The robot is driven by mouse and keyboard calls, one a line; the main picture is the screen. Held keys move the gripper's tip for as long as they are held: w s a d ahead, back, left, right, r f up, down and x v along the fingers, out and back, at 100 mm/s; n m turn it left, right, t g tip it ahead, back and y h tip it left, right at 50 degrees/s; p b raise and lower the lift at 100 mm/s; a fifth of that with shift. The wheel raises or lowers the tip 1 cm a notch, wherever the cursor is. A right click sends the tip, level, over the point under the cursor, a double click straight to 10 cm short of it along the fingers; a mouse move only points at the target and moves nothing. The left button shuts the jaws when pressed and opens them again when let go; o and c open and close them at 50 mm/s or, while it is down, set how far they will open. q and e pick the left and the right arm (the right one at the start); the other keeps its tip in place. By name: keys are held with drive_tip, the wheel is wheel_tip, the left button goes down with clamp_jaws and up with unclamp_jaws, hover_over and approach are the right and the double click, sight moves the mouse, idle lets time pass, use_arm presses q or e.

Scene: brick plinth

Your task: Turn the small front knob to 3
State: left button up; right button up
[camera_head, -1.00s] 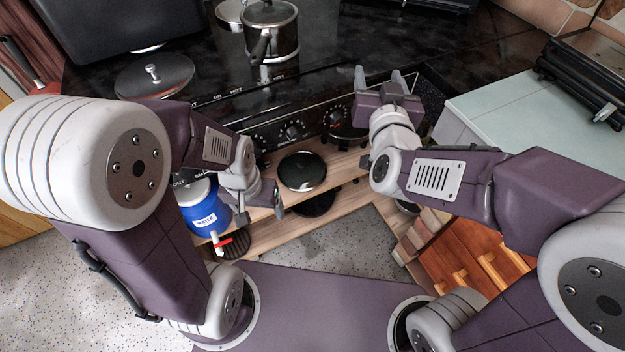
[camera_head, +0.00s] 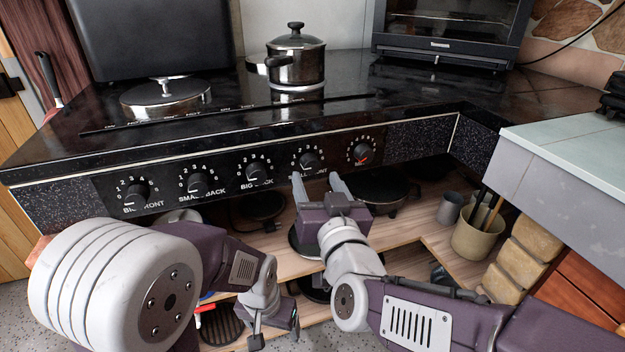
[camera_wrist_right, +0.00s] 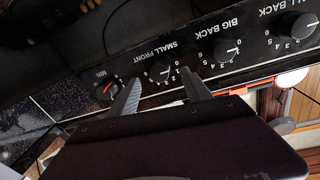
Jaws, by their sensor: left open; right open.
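The small front knob (camera_head: 310,161) is a round black knob on the stove's black front panel, fourth from the left. Its label is partly hidden by my right gripper (camera_head: 317,178), which is open and empty just below and in front of it, fingers pointing at the panel. In the right wrist view, upside down, the small front knob (camera_wrist_right: 160,71) shows between the two spread fingers (camera_wrist_right: 160,95), apart from them as far as I can tell. Its white mark appears near 0. My left gripper (camera_head: 276,328) is open, low in front of the shelves.
The big back knob (camera_head: 257,173) is close on the left, and a knob with a red pointer (camera_head: 362,152) close on the right. A pot (camera_head: 296,62) stands on the stove top. A utensil pot (camera_head: 478,236) and a grey cup (camera_head: 450,207) stand on the shelf at right.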

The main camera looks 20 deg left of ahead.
sight(312, 167)
drive_tip(key=b+x, duration=0.1)
drive_tip(key=x, duration=0.3)
drive_tip(key=shift+w, duration=0.15)
clamp_jaws()
drive_tip(key=shift+m, duration=0.3)
drive_tip(key=m, duration=0.3)
drive_tip(key=shift+m, duration=0.3)
drive_tip(key=m+b, duration=0.1)
drive_tip(key=m, duration=0.2)
drive_tip(key=shift+g, duration=0.4)
drive_tip(key=m+b, duration=0.2)
drive_tip(key=m, duration=0.2)
drive_tip(key=shift+m+g, duration=0.3)
drive_tip(key=m+b, duration=0.1)
drive_tip(key=m, duration=0.1)
drive_tip(key=m+b, duration=0.1)
drive_tip(key=m, duration=0.1)
drive_tip(key=shift+r+m+g+y+b, duration=0.2)
drive_tip(key=shift+m+g+y+b, duration=0.1)
drive_tip(key=shift+y+b, duration=0.1)
